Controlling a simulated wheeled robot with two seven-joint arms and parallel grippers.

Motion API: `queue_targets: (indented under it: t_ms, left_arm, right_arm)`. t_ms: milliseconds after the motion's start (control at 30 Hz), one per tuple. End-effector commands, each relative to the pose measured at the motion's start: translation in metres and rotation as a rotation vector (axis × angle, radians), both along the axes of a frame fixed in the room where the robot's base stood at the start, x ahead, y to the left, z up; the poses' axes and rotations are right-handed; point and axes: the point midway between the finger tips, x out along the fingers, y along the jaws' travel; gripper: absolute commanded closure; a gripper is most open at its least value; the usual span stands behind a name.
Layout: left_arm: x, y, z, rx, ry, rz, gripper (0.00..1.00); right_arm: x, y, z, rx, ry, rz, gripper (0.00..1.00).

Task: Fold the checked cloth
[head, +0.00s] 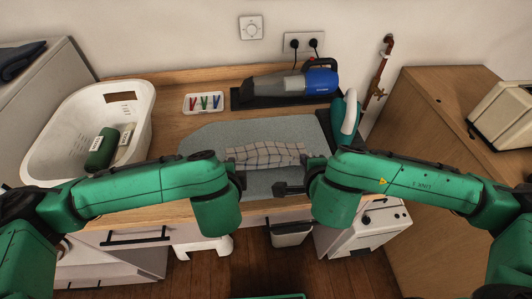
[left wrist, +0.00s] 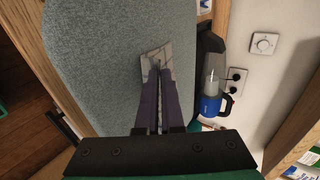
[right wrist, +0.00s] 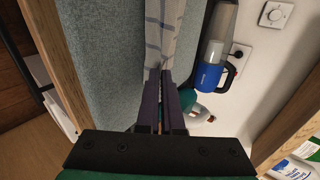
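The checked cloth (head: 265,153), white with dark lines, is a narrow band across the grey mat (head: 205,143). My left gripper (head: 237,168) is at the cloth's left end, partly hidden by my arm. In the left wrist view its fingers (left wrist: 156,72) are close together, with a small patch of cloth (left wrist: 156,55) at the tips. My right gripper (head: 309,161) is at the right end. In the right wrist view its fingers (right wrist: 162,75) are nearly together over the cloth (right wrist: 161,35), which runs away from the tips. Whether the cloth is lifted is unclear.
A white basket (head: 60,125) with a green item stands at the left. A small tray of coloured clips (head: 204,103) and a blue handheld vacuum (head: 318,81) are behind the mat. A green and white object (head: 348,115) stands behind my right arm. The mat's front is clear.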

Motion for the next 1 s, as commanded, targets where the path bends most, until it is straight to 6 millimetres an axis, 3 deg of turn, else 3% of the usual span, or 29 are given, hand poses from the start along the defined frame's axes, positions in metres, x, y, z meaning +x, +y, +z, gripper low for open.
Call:
queue_targets:
  t_ms: [300, 433, 467, 833, 1000]
  left_arm:
    - [0.0, 0.002, -0.001, 0.001, -0.007, 0.003, 1.0]
    - [0.0, 0.002, -0.001, 0.001, -0.007, 0.003, 0.5]
    - [0.0, 0.002, -0.001, 0.001, -0.007, 0.003, 0.45]
    - [0.0, 0.001, -0.001, 0.001, -0.006, 0.003, 0.45]
    - [0.0, 0.001, 0.009, 0.001, -0.006, 0.003, 0.45]
  right_arm:
    - [0.0, 0.0, -0.001, -0.001, -0.009, 0.001, 1.0]
    - [0.0, 0.0, -0.001, -0.001, -0.008, 0.001, 0.51]
    - [0.0, 0.0, -0.001, -0.001, -0.008, 0.001, 0.45]
    - [0.0, 0.0, 0.0, -0.001, -0.008, 0.001, 0.45]
    - [0.0, 0.0, 0.01, -0.001, -0.008, 0.001, 0.45]
